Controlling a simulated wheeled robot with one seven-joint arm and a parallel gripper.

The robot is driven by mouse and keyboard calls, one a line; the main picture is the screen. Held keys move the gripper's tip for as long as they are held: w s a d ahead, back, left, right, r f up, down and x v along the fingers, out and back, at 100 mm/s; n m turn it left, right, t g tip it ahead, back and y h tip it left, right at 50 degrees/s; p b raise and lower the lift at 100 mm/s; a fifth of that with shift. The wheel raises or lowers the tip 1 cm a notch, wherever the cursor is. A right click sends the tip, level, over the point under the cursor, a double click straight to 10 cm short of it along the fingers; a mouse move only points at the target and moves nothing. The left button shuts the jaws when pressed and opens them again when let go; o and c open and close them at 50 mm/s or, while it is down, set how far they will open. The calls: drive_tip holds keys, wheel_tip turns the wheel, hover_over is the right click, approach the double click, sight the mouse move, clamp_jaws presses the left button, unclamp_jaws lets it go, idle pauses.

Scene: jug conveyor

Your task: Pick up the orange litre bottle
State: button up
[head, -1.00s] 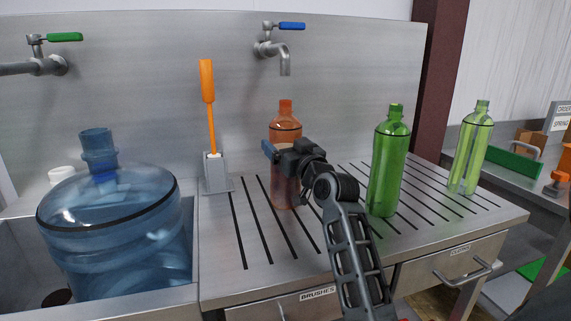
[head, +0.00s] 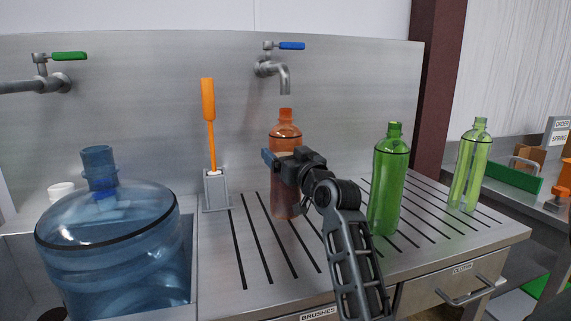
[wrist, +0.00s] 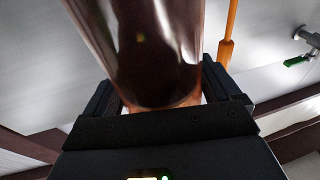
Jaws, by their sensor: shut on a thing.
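The orange litre bottle (head: 285,132) is translucent and upright over the drainboard, in the middle of the head view. My gripper (head: 284,163) is shut around its body from the front right, hiding part of its middle. The bottle's base looks slightly clear of the drainboard. In the wrist view the bottle (wrist: 150,50) looks dark and fills the space between the two fingers of my gripper (wrist: 160,92).
The slotted drainboard (head: 330,268) also bears a green bottle (head: 388,185) close right of my arm and another green bottle (head: 468,175) farther right. An orange brush (head: 209,110) stands in a grey holder (head: 216,190) to the left. A tap (head: 272,68) juts out behind. A large blue jug (head: 110,240) sits at left.

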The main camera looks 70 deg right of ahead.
wheel_tip(320, 180, up, 2)
drive_tip(key=s+d+r, duration=0.3)
drive_tip(key=s+r, duration=0.3)
drive_tip(key=s, duration=0.5)
drive_tip(key=shift+d+r, duration=0.35)
drive_tip(key=shift+r, duration=0.05)
